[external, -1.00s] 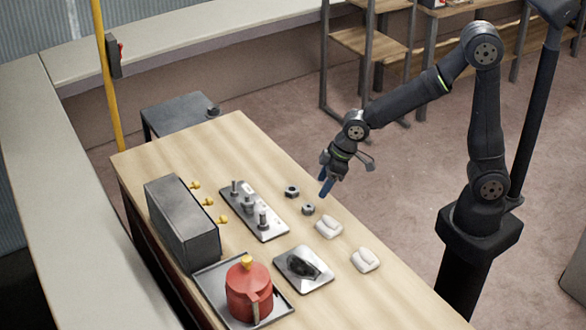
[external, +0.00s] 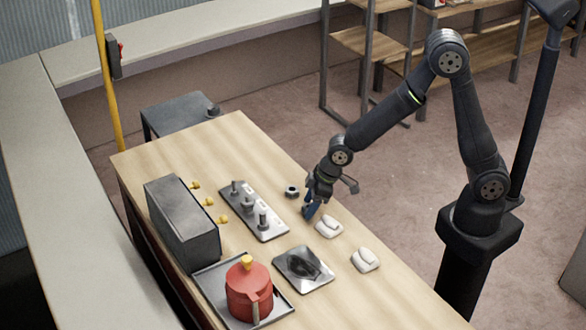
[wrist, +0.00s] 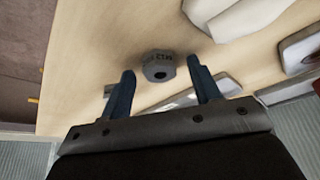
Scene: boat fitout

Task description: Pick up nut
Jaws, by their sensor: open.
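One grey hex nut (wrist: 158,64) lies on the wooden table in the wrist view, in the space between my fingertips and slightly ahead of them. My gripper (external: 309,212) is open, with its blue fingers low over the table; both fingers also show in the wrist view, one on each side of the nut.
White rounded pieces (external: 328,227) (external: 365,260) lie right of and below the gripper. A metal plate with upright posts (external: 240,196), a tray with a dark piece (external: 303,290), a red pot (external: 249,290) and a grey box (external: 180,218) stand to the left.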

